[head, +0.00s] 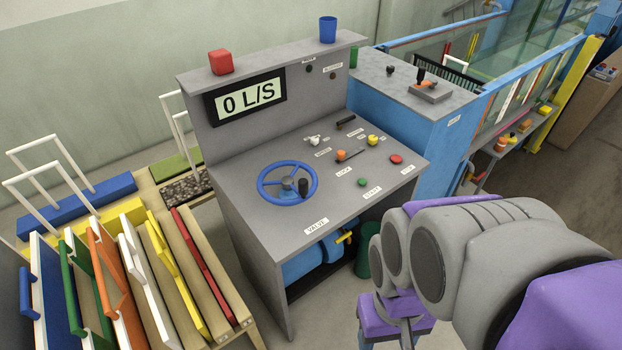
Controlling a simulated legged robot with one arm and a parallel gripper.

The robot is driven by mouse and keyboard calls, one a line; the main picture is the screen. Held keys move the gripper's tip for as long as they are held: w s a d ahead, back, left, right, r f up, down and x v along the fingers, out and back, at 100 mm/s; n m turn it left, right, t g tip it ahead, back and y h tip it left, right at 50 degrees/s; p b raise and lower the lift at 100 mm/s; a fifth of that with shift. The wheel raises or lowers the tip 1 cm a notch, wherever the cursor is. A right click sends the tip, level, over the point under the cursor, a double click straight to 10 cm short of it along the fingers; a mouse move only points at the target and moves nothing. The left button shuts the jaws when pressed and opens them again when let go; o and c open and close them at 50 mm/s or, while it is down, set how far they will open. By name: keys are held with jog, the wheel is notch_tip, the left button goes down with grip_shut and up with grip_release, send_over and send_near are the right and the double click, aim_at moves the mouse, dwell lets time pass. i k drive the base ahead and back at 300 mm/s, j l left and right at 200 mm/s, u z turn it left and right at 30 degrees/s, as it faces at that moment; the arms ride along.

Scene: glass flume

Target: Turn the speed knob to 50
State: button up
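The grey control desk (258,235) stands in the middle, and its display (245,100) reads "0 L/S". A small white knob (313,139) and a yellow knob (373,140) sit on the sloping panel. Their labels are too small to read surely, so I cannot tell which is the speed knob or its setting. My gripper (400,335) is at the bottom, below and in front of the desk, apart from the panel. My arm and the frame edge hide much of it, so its opening is unclear. I see nothing held.
The panel also carries a blue valve wheel (288,183), an orange-handled lever (349,155), a green button (362,182) and a red button (396,159). A red block (220,62) and blue cup (327,29) stand on top. Coloured gates (105,285) fill the left.

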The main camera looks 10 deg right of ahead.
aim_at(314, 140)
jog(key=i+l, duration=0.2)
jog(key=i, duration=0.45)
jog(key=i+l+z, duration=0.15)
jog(key=i, duration=0.5)
